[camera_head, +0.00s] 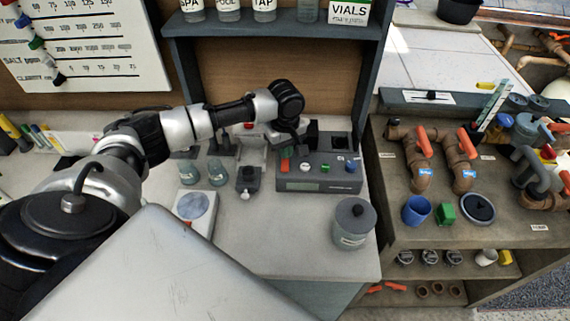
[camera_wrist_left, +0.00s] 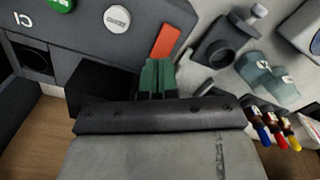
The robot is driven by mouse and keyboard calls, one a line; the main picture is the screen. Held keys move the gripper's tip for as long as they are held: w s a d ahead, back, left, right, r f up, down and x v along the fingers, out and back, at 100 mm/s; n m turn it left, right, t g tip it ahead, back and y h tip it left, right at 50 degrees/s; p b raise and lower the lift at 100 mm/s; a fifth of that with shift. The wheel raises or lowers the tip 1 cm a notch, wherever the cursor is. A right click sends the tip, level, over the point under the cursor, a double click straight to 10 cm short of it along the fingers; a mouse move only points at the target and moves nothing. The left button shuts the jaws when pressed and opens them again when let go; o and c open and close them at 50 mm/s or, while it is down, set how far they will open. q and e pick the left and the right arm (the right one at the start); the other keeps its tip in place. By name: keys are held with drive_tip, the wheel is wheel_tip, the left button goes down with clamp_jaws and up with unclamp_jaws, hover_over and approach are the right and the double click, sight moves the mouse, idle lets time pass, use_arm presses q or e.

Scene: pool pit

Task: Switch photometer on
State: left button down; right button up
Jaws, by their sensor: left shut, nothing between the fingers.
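The photometer (camera_head: 322,185) is a dark grey box with a display on its front, on the grey counter. Its top carries an orange-red switch (camera_head: 285,166), a white button (camera_head: 304,167), a green button and a blue one. The switch also shows in the left wrist view (camera_wrist_left: 166,41), beside the white button (camera_wrist_left: 117,18). My left gripper (camera_wrist_left: 158,66) is shut and empty, with its green fingertips close to the near end of the switch; I cannot tell whether they touch.
A lidded jar (camera_head: 354,224) stands right of the photometer's front. A small grey holder (camera_head: 247,180), glass vials (camera_head: 189,172) and a white scale-like device (camera_head: 196,208) stand to its left. A shelf (camera_head: 275,30) with bottles hangs above. Pipes with orange handles are on the right bench.

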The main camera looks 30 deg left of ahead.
use_arm(q)
drive_tip(key=shift+s+f, duration=0.1)
drive_tip(key=shift+f, duration=1.25)
idle(0.9)
drive_tip(key=shift+r+p, duration=0.65)
drive_tip(key=shift+p, duration=0.05)
wheel_tip(320, 180, up, 6)
drive_tip(key=p, duration=0.6)
drive_tip(key=shift+f+p, duration=0.1)
drive_tip(key=shift+p, duration=0.3)
drive_tip(key=shift+f, duration=0.1)
